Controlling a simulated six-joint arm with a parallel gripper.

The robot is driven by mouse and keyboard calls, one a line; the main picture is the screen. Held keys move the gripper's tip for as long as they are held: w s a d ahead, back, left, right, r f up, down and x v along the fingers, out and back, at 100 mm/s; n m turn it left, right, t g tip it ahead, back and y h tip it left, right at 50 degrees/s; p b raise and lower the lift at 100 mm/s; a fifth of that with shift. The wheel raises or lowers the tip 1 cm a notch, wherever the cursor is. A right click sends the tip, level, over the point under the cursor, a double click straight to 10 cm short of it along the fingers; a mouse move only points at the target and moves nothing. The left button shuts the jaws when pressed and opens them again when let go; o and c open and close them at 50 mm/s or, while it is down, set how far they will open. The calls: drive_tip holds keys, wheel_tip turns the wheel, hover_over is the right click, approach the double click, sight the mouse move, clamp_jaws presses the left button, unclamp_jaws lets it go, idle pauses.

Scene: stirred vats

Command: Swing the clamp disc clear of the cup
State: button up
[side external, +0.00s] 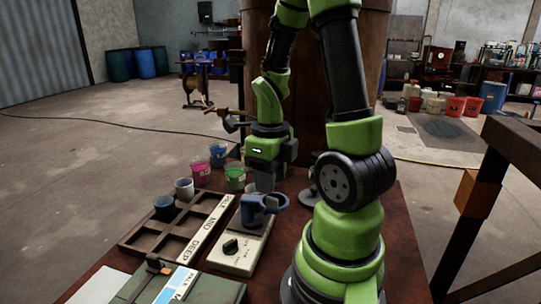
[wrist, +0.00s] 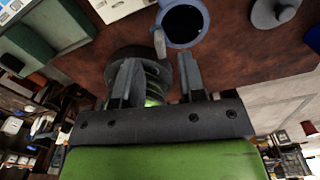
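A blue-grey cup (side external: 251,211) stands at the pale control box; in the wrist view the cup (wrist: 183,22) is open-topped with a dark inside. A grey disc with a raised hub (wrist: 275,13) lies apart from it on the right in the wrist view; it seems to be the grey round piece (side external: 308,197) beside my arm in the side view. I cannot tell for sure that it is the clamp disc. My gripper (wrist: 158,72) is open, its two fingers apart with nothing between them.
The pale box (side external: 238,252) has a black knob. A wooden compartment tray (side external: 130,240) and a green case (side external: 215,285) lie left and in front. Pink and green pots (side external: 235,177) stand behind. A dark railing (side external: 480,195) is at the right.

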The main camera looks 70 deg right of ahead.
wheel_tip(320, 180, up, 6)
drive_tip(key=shift+f, duration=0.25)
drive_tip(key=shift+d, duration=0.1)
drive_tip(key=c, duration=0.6)
drive_tip(key=shift+d+n, duration=0.35)
drive_tip(key=shift+n, duration=0.35)
clamp_jaws()
drive_tip(key=s+d+n+y, duration=0.2)
drive_tip(key=d+n+y, duration=0.2)
drive_tip(key=d+n, duration=0.9)
drive_tip(key=shift+w+a+f+n+t, duration=0.25)
drive_tip(key=shift+a+f+n, duration=0.35)
drive_tip(key=shift+a+f, duration=1.05)
drive_tip(key=shift+w+a+f+n, duration=0.5)
drive_tip(key=shift+a+f, duration=0.6)
drive_tip(key=shift+a, duration=1)
drive_tip(key=shift+w+a+f+n+t, duration=0.15)
drive_tip(key=shift+a+f+n, duration=0.55)
drive_tip(key=shift+a+f, duration=0.95)
